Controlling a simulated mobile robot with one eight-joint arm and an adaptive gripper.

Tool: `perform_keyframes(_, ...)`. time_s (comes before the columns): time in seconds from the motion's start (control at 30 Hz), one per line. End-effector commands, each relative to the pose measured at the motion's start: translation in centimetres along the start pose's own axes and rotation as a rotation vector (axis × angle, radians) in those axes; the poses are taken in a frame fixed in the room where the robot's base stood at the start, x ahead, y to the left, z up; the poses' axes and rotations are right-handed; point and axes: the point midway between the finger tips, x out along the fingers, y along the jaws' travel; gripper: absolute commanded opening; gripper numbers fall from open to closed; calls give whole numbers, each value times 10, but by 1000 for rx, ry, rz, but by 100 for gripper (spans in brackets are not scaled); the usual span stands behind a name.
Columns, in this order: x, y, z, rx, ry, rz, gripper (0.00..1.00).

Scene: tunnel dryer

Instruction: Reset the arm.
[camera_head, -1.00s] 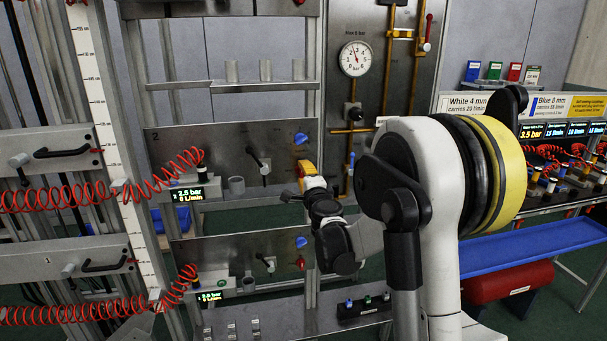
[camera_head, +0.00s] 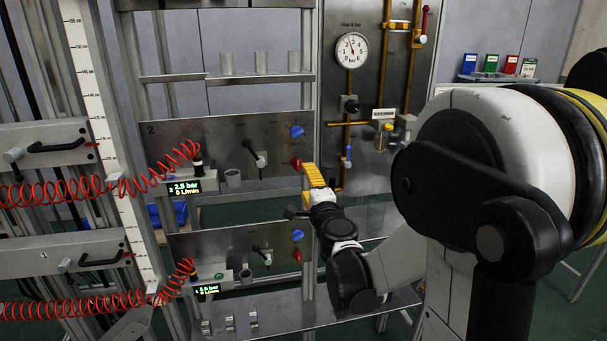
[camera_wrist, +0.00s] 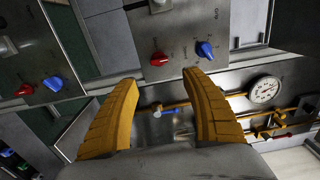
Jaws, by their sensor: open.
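My gripper (camera_wrist: 160,90) has yellow fingers, spread apart and empty in the wrist view. In the head view my gripper (camera_head: 313,176) is in front of the right end of the upper panel marked 2 (camera_head: 225,136). Its fingers point up and away from me. A red knob (camera_head: 296,163) shows just left of the fingers, with a blue knob (camera_head: 297,131) above it. In the wrist view a red knob (camera_wrist: 158,59) and a blue knob (camera_wrist: 204,49) lie beyond the fingertips. Whether the gripper touches anything is hard to tell, but nothing is between the fingers.
A pressure gauge (camera_head: 352,50) and yellow pipes (camera_head: 387,55) are on the back panel. Red coiled hoses (camera_head: 85,190) cross the left side. Colored boxes (camera_head: 490,63) sit at the upper right.

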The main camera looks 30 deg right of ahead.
Motion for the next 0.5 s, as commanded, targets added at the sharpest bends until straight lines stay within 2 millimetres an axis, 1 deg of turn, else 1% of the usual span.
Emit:
perform_keyframes(0.07,-9,0,0,0,0,0,56)
perform_keyframes(0.17,-15,0,0,0,0,0,56)
perform_keyframes(0.5,-16,0,0,0,0,0,56)
